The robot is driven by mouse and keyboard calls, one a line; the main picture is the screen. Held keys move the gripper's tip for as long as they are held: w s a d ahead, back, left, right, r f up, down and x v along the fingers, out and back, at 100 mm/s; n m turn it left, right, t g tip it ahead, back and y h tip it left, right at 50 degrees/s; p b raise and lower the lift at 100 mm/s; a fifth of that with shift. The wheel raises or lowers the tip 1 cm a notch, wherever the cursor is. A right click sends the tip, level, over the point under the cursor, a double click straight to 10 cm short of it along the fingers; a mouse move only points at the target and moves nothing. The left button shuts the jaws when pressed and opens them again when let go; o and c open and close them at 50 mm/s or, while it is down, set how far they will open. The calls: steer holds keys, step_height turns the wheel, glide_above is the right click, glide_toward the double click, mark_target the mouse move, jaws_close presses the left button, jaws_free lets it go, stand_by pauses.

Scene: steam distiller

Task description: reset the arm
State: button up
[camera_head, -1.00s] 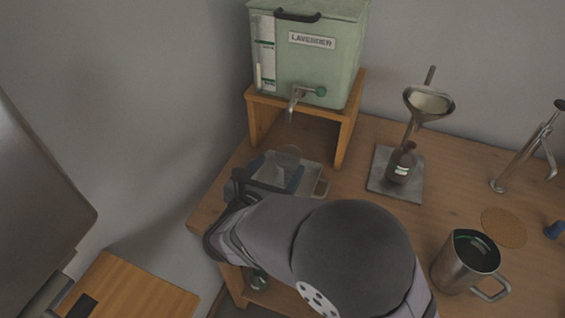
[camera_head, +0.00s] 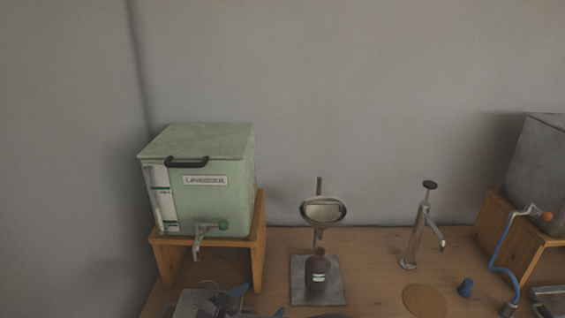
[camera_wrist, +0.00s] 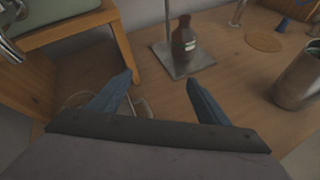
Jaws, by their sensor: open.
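My gripper (camera_wrist: 159,77) is open in the wrist view, its two blue fingers spread with bare wooden tabletop between the tips. A clear glass rim (camera_wrist: 76,100) shows beside and partly behind the left finger; I cannot tell if they touch. In the head view only a bit of my gripper (camera_head: 228,301) shows at the bottom edge, below the green lavender tank's stand. The rest of my arm is out of that view.
The green tank (camera_head: 200,212) stands on a wooden stand (camera_head: 259,245). A brown bottle (camera_head: 317,273) sits under a funnel (camera_head: 323,212) on a grey base. A hand pump (camera_head: 416,230) stands right. A metal mug (camera_wrist: 301,78) is right of my gripper. The wall space above is clear.

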steer(key=s+d+r+m+g+h+p, duration=0.1)
steer(key=d+m+g+p, duration=0.1)
steer(key=d+m, duration=0.3)
steer(key=s+d+r+m+g+h+p, duration=0.1)
steer(key=s+d+r+m+g+h, duration=0.1)
steer(key=d, duration=0.5)
steer(key=s+d+m+g+y+p, duration=0.6)
steer(key=s+d+m, duration=0.3)
steer(key=m, duration=1.2)
steer(key=s+f+g+y, duration=0.1)
steer(key=s, duration=0.3)
steer(key=shift+s+m+g+y+p, duration=0.3)
steer(key=shift+y+p, duration=0.05)
steer(key=shift+y, duration=0.05)
